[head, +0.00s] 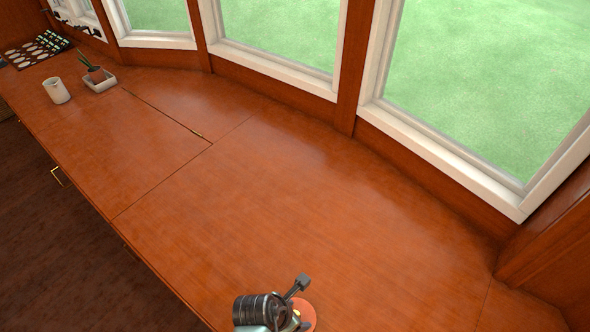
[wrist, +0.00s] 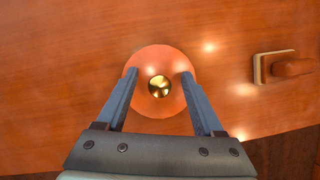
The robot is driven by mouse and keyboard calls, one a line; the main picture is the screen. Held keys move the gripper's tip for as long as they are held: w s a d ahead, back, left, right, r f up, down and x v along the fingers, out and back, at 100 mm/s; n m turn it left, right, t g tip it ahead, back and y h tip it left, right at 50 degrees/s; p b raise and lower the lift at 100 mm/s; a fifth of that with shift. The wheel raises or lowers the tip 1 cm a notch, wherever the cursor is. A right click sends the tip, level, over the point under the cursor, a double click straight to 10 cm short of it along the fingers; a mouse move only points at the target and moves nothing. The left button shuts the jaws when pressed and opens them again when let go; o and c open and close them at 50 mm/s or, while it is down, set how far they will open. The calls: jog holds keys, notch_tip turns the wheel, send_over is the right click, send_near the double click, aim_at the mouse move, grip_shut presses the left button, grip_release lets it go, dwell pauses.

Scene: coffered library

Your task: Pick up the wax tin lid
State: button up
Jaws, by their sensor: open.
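The wax tin lid appears as a round orange-red disc with a shiny gold knob at its centre; it shows in the wrist view (wrist: 160,112) and partly at the bottom edge of the head view (head: 307,315). My gripper (wrist: 158,72) is open, with one finger on each side of the gold knob. The fingers overlap the disc in the wrist view, and nothing is held between them. I cannot tell how far the fingertips are above the disc. In the head view my arm hides part of it.
A small brown piece with a pale-edged base (wrist: 258,68) lies right of the disc. The wooden counter (head: 330,200) is mostly clear. A white mug (head: 56,91), a potted plant (head: 96,75) and a dark tray (head: 36,50) stand far left. Windows line the back.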

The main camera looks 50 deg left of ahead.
grip_shut()
jog(key=shift+r, duration=0.1)
dwell(0.3)
notch_tip(320, 180, up, 10)
jog(key=p, duration=0.3)
